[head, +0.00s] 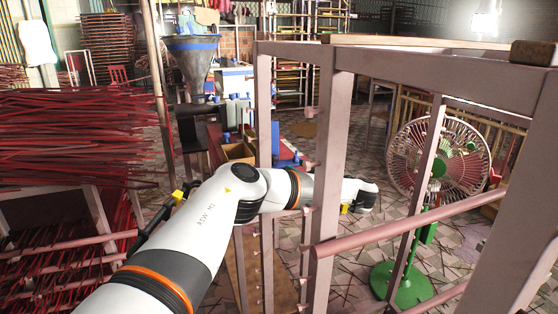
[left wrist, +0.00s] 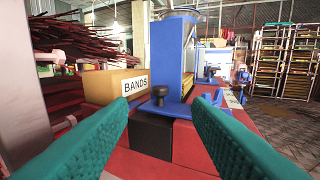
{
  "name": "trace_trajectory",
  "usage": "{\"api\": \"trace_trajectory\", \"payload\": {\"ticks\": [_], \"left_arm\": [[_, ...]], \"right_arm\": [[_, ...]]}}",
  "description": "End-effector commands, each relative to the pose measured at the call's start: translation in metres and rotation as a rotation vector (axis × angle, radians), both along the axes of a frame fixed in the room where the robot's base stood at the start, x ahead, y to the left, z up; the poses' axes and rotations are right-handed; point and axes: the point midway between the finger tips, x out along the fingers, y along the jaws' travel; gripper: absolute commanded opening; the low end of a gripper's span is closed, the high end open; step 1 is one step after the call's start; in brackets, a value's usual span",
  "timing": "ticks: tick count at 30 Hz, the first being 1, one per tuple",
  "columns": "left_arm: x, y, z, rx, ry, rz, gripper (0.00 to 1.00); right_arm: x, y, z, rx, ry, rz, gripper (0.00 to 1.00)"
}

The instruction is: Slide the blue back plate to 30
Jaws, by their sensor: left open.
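The blue back plate appears to be the tall upright blue panel (left wrist: 168,52) in the left wrist view. It stands on a low blue base with a dark knob (left wrist: 160,95) at its near end. A pale marked strip (left wrist: 233,99) lies to the right; its numbers are too small to read. My left gripper (left wrist: 160,104) is open, its two green fingers apart, with the knob and base ahead between them. Nothing is held. In the head view my left arm reaches across the middle, and its fingers cannot be made out. My right gripper is not in view.
A cardboard box labelled BANDS (left wrist: 108,84) sits left of the plate on the red bench (left wrist: 190,160). In the head view, a pinkish frame (head: 333,130) stands close in front and right. A green fan (head: 440,165) is at right, and red stick stacks (head: 75,130) at left.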

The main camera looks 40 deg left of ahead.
Motion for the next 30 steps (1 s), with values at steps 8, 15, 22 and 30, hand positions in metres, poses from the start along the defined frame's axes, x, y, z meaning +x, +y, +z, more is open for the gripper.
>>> {"api": "trace_trajectory", "payload": {"ticks": [8,15,22,30], "left_arm": [[0.004,0.057,-0.003,-0.002,-0.002,0.004,0.45],[0.007,0.085,-0.002,-0.004,-0.001,0.0,0.45],[0.007,0.09,-0.001,-0.004,-0.001,0.0,0.45],[0.008,0.09,-0.001,-0.004,-0.001,-0.001,0.23]], "right_arm": [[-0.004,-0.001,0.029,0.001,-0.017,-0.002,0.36],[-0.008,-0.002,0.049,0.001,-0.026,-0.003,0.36],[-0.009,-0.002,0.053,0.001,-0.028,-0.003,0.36],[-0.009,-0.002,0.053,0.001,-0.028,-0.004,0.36]]}}
